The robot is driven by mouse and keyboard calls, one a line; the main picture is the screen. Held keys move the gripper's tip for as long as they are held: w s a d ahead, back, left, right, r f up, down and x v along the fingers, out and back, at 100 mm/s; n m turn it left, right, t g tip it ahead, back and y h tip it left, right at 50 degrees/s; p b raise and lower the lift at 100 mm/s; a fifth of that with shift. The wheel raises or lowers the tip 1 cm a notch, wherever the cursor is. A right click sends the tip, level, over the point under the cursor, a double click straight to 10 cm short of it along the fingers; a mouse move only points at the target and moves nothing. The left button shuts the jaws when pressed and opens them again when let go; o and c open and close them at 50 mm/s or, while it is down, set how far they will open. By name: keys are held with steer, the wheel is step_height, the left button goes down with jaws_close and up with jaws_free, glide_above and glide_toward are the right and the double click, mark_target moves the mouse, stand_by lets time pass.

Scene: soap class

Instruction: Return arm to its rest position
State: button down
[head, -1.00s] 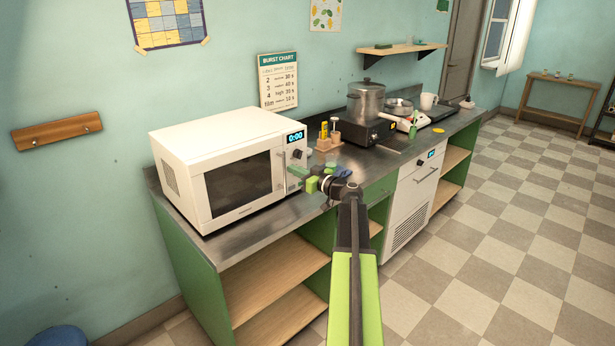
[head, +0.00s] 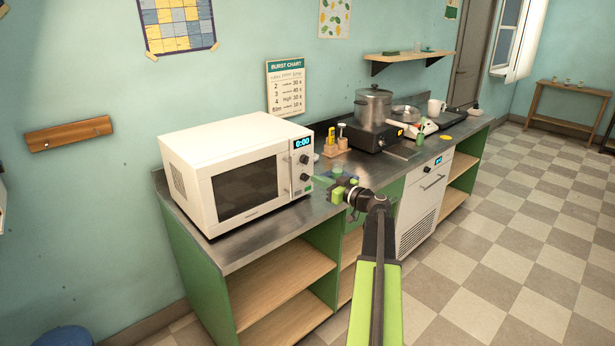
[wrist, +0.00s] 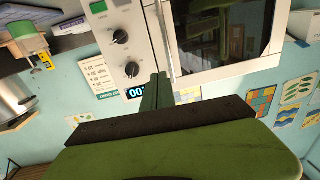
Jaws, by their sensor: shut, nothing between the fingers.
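My arm reaches out over the counter in the head view. My gripper (head: 330,184) is just in front of the lower right corner of the white microwave (head: 225,197). Its fingers are shut, with nothing visible between them. The wrist view shows the closed green fingers (wrist: 157,92) in front of the microwave's control panel, with two dark knobs and a lit display (wrist: 137,91). I cannot tell whether the fingertips touch the microwave. The microwave door (head: 247,188) looks shut.
The steel counter (head: 240,248) runs along the wall, with open shelves below. The tiled floor (head: 500,240) at right is clear.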

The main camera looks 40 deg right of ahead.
steer(key=s, duration=0.2)
steer(key=s+d, duration=0.1)
steer(key=s, duration=0.2)
steer(key=shift+s+d, duration=0.1)
steer(key=shift+s, duration=0.15)
